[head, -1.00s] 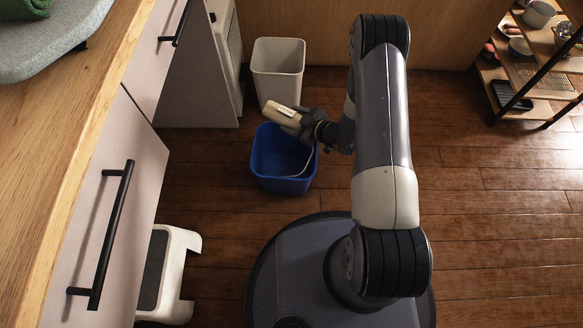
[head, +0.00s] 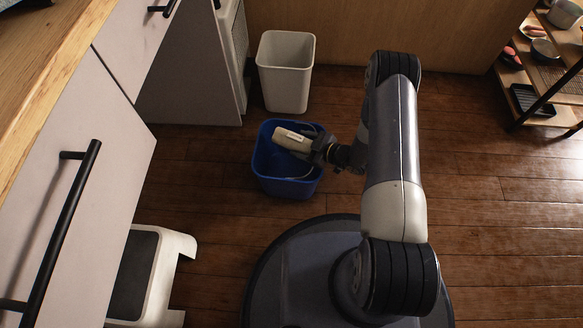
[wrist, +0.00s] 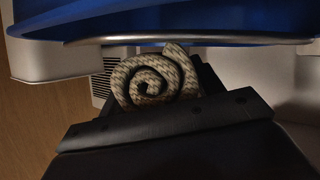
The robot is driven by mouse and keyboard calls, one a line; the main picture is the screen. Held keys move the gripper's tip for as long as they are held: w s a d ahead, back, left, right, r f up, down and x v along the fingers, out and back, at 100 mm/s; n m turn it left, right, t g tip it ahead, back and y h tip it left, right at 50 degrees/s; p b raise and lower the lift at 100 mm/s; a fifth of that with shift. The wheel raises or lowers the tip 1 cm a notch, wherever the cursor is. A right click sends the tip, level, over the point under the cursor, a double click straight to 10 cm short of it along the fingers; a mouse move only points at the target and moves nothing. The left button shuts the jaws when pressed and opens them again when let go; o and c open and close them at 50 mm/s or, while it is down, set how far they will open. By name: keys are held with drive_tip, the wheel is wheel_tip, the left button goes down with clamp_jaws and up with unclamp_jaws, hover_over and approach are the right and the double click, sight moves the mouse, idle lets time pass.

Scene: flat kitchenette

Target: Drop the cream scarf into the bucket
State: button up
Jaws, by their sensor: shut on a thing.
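The cream scarf (head: 292,140) is rolled up and held in my gripper (head: 312,149). In the wrist view the rolled end of the scarf (wrist: 152,82) shows as a spiral between the dark fingers (wrist: 160,120). The blue bucket (head: 264,180) stands on the floor below and around the scarf in the head view. Its blue rim and metal handle (wrist: 190,41) cross the top of the wrist view, close to the scarf. I cannot tell how far the scarf is below the rim.
A white bin (head: 286,78) stands behind the bucket. A white step stool (head: 160,275) is at lower left beside the pale cabinets (head: 90,190). A shelf rack (head: 545,75) with dishes is at the far right. The wooden floor (head: 490,215) on the right is clear.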

drive_tip(key=shift+f+b, duration=0.5)
drive_tip(key=shift+f, duration=0.9)
drive_tip(key=o, duration=1.1)
drive_tip(key=p+v, duration=0.3)
drive_tip(key=v, duration=0.7)
drive_tip(key=shift+s+d, duration=0.25)
drive_tip(key=shift+d, duration=0.05)
drive_tip(key=shift+r, duration=0.15)
